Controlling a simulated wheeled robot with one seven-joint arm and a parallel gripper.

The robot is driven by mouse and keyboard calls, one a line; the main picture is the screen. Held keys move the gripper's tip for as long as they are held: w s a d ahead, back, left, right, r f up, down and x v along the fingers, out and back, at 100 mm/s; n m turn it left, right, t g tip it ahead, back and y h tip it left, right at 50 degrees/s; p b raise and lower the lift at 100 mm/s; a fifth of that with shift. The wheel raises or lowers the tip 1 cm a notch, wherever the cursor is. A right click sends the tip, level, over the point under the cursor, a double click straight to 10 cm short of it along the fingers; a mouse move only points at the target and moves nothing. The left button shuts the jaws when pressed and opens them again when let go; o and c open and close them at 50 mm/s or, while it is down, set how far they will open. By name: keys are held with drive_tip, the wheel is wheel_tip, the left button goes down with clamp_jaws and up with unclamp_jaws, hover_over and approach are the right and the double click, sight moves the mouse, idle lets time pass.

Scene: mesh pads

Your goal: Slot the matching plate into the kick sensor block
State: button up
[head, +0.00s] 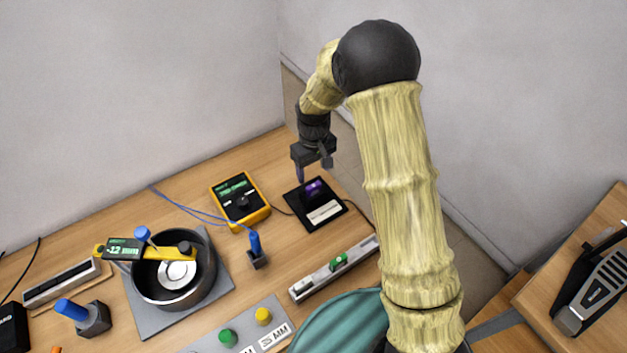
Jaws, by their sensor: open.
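My gripper (314,170) is open and empty, pointing down above the back edge of a black square unit with a purple display (314,203). A grey board (278,311) at the bottom centre carries a green knob (228,337), a yellow knob (263,316) and white labels reading "MM". A round black drum-like housing (143,283) stands on a grey base at left, with a yellow gauge bar (166,253) reading about ".12 mm" across it. I cannot tell which thing is the kick sensor block or the matching plate. The grey board is cut off below.
A yellow meter (240,202) stands behind, with a blue cable. A small block with a blue handle (257,255) and a grey rail with a green part (333,269) lie between. Another blue-handled block (85,316) is at left. A pedal (592,293) sits on a separate right table.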

sight(313, 185)
wheel_tip(313, 185, up, 6)
drive_tip(key=shift+f+b, duration=0.25)
drive_tip(key=shift+b, duration=0.2)
idle(0.3)
drive_tip(key=s+d+r+m+t, duration=0.1)
drive_tip(key=s+d+r+m, duration=0.1)
drive_tip(key=s+d, duration=0.5)
drive_tip(key=s+d+r+m+t, duration=0.1)
drive_tip(key=s+d+r+m, duration=0.2)
drive_tip(key=s+d, duration=0.5)
drive_tip(key=s+m, duration=0.1)
drive_tip(key=s, duration=0.2)
drive_tip(key=shift+s+d+m+t, duration=0.15)
drive_tip(key=shift+s+m+t, duration=0.15)
drive_tip(key=shift+s+m, duration=0.1)
idle(1.8)
